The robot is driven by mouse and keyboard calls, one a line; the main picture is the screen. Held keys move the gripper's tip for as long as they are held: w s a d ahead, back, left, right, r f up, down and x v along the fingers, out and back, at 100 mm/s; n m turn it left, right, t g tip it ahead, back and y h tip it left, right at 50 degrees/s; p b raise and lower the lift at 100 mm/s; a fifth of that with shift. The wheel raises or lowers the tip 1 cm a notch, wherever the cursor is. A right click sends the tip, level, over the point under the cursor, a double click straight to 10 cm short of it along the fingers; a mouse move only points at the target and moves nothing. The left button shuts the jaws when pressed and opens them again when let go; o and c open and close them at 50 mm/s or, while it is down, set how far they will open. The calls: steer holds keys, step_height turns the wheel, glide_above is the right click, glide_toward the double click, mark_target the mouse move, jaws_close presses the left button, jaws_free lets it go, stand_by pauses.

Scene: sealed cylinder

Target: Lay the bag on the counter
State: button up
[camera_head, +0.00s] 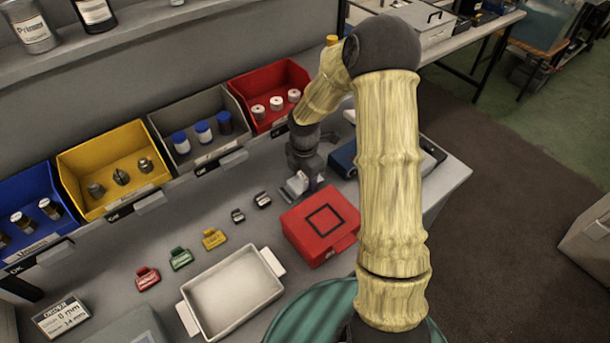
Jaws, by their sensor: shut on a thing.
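My gripper (302,181) points down over the counter (240,225), just behind the red case. No other bag shows clearly.
A red case (322,222) with a black square outline stands close in front of my gripper. A white tray (232,295) and several coloured tags (181,259) lie to the left. Blue, yellow, grey and red bins (268,90) line the back. A blue object (343,160) sits behind my arm.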

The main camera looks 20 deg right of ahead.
mark_target(305, 177)
steer(key=o, duration=1.1)
steer(key=shift+f, duration=0.1)
steer(key=shift+c, duration=0.2)
step_height(305, 177, up, 12)
steer(key=shift+s, duration=0.1)
